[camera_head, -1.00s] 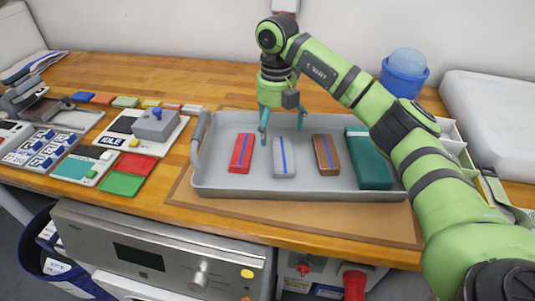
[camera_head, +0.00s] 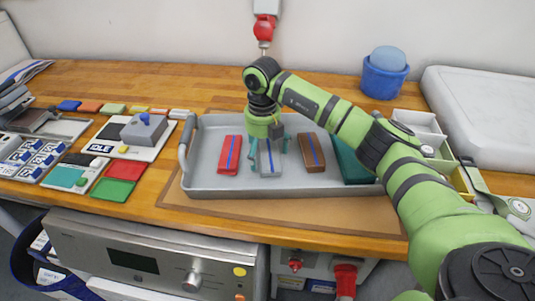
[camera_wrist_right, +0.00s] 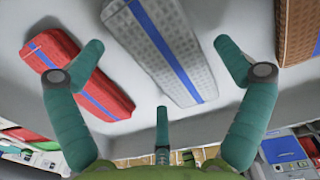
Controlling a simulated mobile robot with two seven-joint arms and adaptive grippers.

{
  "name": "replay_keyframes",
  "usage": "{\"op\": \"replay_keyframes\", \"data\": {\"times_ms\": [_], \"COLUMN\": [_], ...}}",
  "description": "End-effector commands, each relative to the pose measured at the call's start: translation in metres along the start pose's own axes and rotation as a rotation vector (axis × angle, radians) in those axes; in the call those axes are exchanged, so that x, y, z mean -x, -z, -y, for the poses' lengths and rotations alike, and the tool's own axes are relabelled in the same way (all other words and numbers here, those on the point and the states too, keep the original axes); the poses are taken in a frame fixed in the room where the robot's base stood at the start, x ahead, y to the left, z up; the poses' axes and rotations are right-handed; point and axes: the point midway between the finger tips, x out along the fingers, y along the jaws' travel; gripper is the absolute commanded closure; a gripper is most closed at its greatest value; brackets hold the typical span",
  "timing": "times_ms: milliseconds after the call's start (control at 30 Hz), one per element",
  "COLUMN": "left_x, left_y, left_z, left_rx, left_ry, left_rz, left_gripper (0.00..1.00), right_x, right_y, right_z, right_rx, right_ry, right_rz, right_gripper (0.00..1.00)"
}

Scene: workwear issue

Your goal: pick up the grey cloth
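The grey cloth (camera_head: 270,158) is a folded block with a blue stripe, lying in the grey tray (camera_head: 205,182) between a red and a brown cloth. It also shows in the right wrist view (camera_wrist_right: 160,45). My right gripper (camera_head: 268,162) is over the grey cloth, pointing down. In the right wrist view its teal fingers (camera_wrist_right: 160,70) are spread apart, with the grey cloth between and beyond them and nothing gripped. My left gripper is not in view.
The red cloth (camera_head: 230,155) lies close on the left and the brown cloth (camera_head: 312,152) close on the right. A dark green block (camera_head: 350,160) lies at the tray's right end. A blue bucket (camera_head: 384,78) stands behind.

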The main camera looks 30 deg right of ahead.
Motion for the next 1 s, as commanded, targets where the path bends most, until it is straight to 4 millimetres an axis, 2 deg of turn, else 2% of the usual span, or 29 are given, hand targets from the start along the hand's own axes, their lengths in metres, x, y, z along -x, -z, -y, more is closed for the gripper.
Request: {"op": "replay_keyframes", "data": {"times_ms": [33, 67, 100, 133, 333, 633, 767, 867, 1000], "left_x": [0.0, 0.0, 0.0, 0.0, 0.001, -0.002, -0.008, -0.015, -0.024], "left_y": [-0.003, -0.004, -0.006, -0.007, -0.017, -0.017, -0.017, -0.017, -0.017], "left_z": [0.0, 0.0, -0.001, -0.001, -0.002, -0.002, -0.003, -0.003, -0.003], "left_rx": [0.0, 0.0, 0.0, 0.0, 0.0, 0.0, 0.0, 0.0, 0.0], "left_ry": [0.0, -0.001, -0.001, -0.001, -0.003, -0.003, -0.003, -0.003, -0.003], "left_rz": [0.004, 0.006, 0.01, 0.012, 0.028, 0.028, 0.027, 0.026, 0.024], "left_gripper": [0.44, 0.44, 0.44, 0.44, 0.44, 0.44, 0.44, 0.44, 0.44], "right_x": [0.0, 0.0, 0.0, 0.0, 0.0, 0.005, 0.019, 0.038, 0.054], "right_y": [0.0, 0.0, 0.0, 0.0, 0.0, 0.0, -0.001, -0.001, 0.015], "right_z": [0.0, 0.0, 0.0, 0.0, 0.0, 0.0, -0.001, -0.001, 0.024], "right_rx": [0.0, 0.0, 0.0, 0.0, 0.0, 0.0, 0.0, 0.001, 0.001], "right_ry": [0.0, 0.0, 0.0, 0.0, 0.0, 0.0, -0.001, -0.002, 0.002], "right_rz": [0.0, 0.0, 0.0, 0.0, -0.001, 0.0, 0.004, 0.006, 0.004], "right_gripper": [0.2, 0.32, 0.48, 0.53, 0.53, 0.53, 0.53, 0.53, 0.53]}}
